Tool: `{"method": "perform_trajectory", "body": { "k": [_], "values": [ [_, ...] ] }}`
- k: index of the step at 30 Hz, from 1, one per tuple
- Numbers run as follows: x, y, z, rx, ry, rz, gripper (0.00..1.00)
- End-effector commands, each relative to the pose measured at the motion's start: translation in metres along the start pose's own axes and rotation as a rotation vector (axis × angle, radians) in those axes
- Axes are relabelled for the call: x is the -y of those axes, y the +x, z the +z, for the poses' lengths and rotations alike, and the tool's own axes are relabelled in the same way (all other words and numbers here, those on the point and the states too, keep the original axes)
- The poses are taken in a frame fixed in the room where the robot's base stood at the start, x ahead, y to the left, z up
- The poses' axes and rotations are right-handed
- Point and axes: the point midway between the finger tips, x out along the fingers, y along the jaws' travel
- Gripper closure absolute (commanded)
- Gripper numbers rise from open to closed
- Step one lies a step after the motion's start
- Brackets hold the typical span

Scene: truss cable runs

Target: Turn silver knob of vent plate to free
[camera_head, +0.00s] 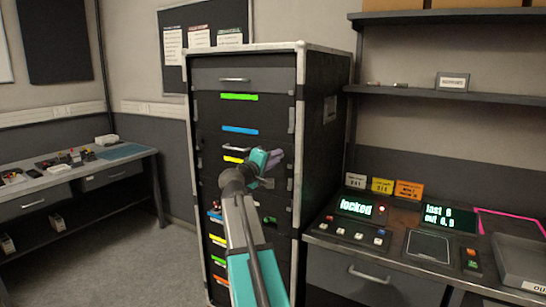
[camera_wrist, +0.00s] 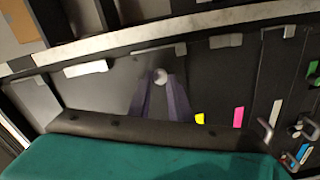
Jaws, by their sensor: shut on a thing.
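The silver knob (camera_wrist: 160,76) shows in the wrist view as a small round pale head between the tips of my gripper. My gripper (camera_wrist: 160,84) has two dark purple fingers, shut on the knob from either side. The dark plate (camera_wrist: 108,95) behind the knob, which looks like the vent plate, is partly covered by the fingers and my teal wrist housing. In the head view my gripper (camera_head: 276,156) reaches the front of the black rack (camera_head: 325,150) near its right edge. The knob is hidden there behind my gripper. The knob's turn angle cannot be told.
The rack front has other panels with coloured strips and metal handles (camera_head: 235,79). A console desk (camera_head: 350,245) at right has a screen (camera_head: 356,207) reading "locked". A shelf (camera_head: 440,95) hangs above it. A workbench (camera_head: 85,175) stands at left, with open floor between.

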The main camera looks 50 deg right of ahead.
Motion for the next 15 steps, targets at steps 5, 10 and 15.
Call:
{"method": "perform_trajectory", "body": {
  "k": [5,10,15],
  "values": [
    [-0.0024,0.0025,0.0033,0.008,-0.069,0.003,1.00],
    [-0.0018,0.0025,0.0034,0.008,-0.094,0.003,1.00],
    [-0.0016,0.0024,0.0034,0.008,-0.098,0.003,1.00]
  ]
}}
